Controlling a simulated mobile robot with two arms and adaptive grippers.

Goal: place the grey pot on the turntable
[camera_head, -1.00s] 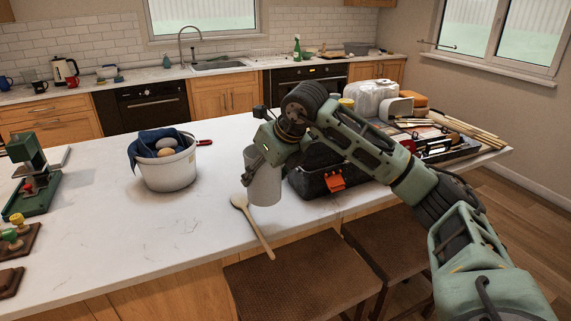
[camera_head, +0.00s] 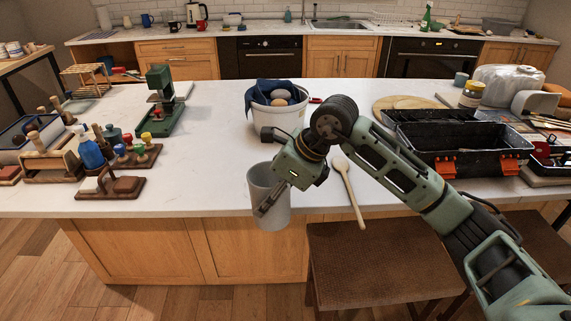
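The grey pot (camera_head: 278,208), a plain tall cylinder, is upright at the front edge of the white counter, in the middle of the view. My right gripper (camera_head: 266,206) reaches it from the upper right and is shut on its wall; one finger shows against the pot and the other is hidden. The pot appears held up, its base overlapping the counter's front edge. A round tan disc (camera_head: 385,106) lies behind the toolbox, partly hidden; I cannot tell whether it is the turntable. My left gripper is not in view.
A wooden spoon (camera_head: 349,190) lies right of the pot. A white bowl with a blue cloth and eggs (camera_head: 278,118) stands behind. A black toolbox (camera_head: 450,145) is at right. Stamps (camera_head: 120,155) and a green press (camera_head: 160,100) stand left. The counter (camera_head: 205,150) between is clear.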

